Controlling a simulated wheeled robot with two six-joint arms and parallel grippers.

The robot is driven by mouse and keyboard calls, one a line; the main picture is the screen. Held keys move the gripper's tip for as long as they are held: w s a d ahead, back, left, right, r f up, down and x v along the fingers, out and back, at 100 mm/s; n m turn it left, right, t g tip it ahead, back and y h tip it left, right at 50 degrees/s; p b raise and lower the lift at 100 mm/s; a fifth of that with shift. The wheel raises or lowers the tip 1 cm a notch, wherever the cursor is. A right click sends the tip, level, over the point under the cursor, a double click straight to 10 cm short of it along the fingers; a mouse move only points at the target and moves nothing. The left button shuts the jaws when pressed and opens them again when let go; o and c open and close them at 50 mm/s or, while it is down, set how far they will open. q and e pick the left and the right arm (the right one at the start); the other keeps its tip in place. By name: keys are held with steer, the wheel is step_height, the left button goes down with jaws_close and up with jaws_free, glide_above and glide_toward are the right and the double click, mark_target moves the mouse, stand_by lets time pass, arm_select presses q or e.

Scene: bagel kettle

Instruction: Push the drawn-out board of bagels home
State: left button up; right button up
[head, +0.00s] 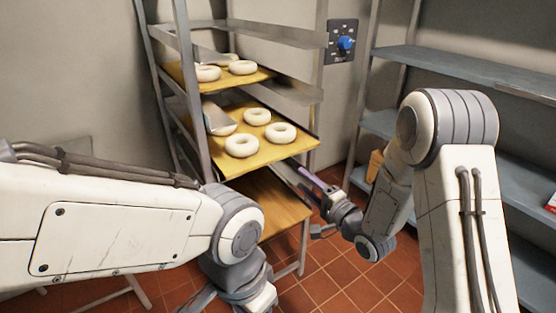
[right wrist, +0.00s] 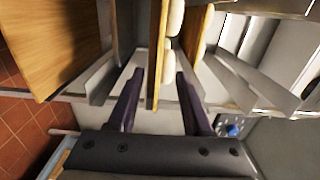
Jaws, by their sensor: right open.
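The middle board (head: 290,152) carries several pale ring bagels (head: 241,145) and sticks out of the rack toward the front right. My right gripper (head: 308,180) is at its front right corner, low beside the edge. In the right wrist view the fingers are spread, and the board's edge (right wrist: 157,70) shows between them. I cannot tell whether either finger touches it. Bagels (right wrist: 176,15) lie on its upper face. My left arm reaches in front of the rack, with its fingers out of sight at the bottom.
The metal rack (head: 190,75) also holds an upper board (head: 262,75) with bagels and a bare lower board (head: 277,205). A wall panel with a blue knob (head: 346,43) is behind. Blue-grey shelves (head: 440,65) stand at right. Red tiled floor (head: 325,268) is open below.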

mark_target(278, 159)
steer(key=x, duration=1.4)
steer(key=shift+w+a, duration=0.1)
